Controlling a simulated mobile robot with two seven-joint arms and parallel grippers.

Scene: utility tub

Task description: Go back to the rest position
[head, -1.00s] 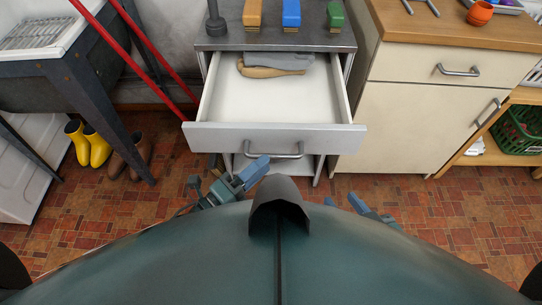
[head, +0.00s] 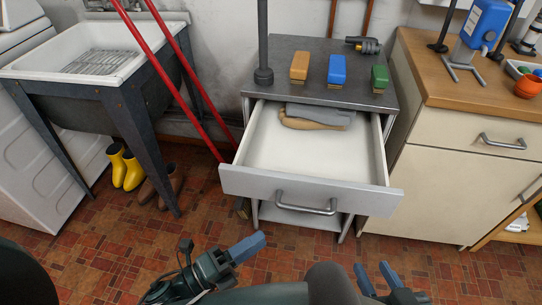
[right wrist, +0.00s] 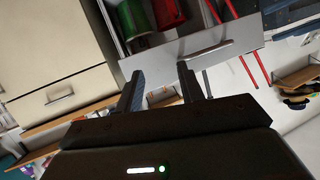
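My left gripper (head: 247,248) is low in the head view, in front of and below the open drawer. Its blue fingers overlap from this angle, so I cannot tell whether it is open. My right gripper (head: 376,279) is at the bottom edge, right of centre, with its two blue fingers apart. In the right wrist view its fingers (right wrist: 158,92) are spread with nothing between them. Both grippers are clear of the drawer (head: 310,190) and its handle (head: 306,203).
The drawer is pulled out, with folded grey and tan cloths (head: 316,117) at its back. Orange, blue and green brushes (head: 337,70) lie on the cabinet top. A sink (head: 95,50), red poles (head: 165,60) and boots (head: 125,168) are left. A wooden-topped counter (head: 470,80) stands right.

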